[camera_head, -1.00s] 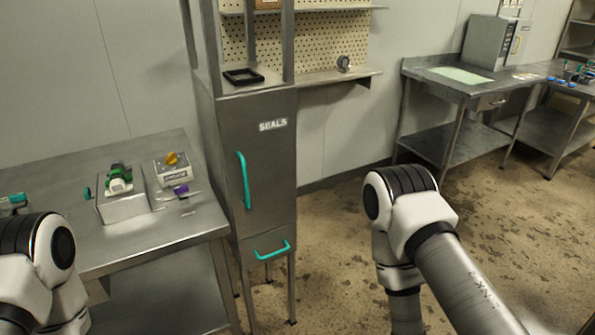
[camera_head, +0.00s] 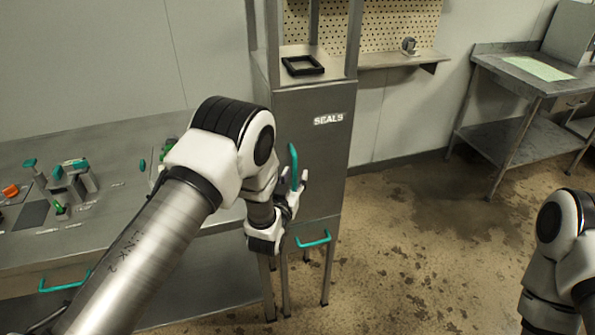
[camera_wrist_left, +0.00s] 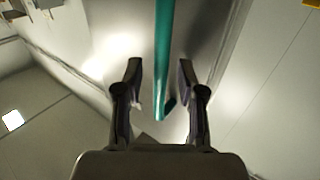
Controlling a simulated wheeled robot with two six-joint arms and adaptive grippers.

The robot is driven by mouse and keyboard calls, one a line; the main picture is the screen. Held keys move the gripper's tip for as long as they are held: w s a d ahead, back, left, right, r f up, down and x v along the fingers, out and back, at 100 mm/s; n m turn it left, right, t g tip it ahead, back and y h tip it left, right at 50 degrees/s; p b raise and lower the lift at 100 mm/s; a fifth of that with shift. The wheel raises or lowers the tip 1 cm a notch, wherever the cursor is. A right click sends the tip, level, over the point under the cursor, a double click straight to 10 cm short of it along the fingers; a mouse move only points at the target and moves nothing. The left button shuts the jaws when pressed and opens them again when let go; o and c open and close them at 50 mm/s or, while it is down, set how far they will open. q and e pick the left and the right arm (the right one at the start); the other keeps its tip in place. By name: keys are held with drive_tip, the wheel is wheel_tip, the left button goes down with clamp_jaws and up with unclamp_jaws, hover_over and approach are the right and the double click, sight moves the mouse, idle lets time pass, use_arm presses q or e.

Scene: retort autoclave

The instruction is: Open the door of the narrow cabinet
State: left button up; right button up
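The narrow cabinet (camera_head: 315,155) is a grey steel box labelled SEALS, and its door looks closed. A vertical teal handle (camera_head: 293,165) is on the left side of the door, its lower part partly hidden by my gripper. My left gripper (camera_head: 294,180) is at the lower part of this handle, with its fingers apart. In the left wrist view the teal handle (camera_wrist_left: 163,50) runs between the two open fingers of my left gripper (camera_wrist_left: 158,72), with gaps on both sides. My right arm shows at the lower right edge, but its gripper is out of view.
A lower teal handle (camera_head: 313,239) sits below the door. A steel bench (camera_head: 110,140) with fixtures stands to the left. A black frame (camera_head: 302,65) lies on top of the cabinet. Floor to the right of the cabinet is clear up to another steel table (camera_head: 520,75).

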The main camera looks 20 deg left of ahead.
use_arm(q)
drive_tip(key=shift+w+r, duration=0.1)
drive_tip(key=shift+w, duration=0.4)
clamp_jaws()
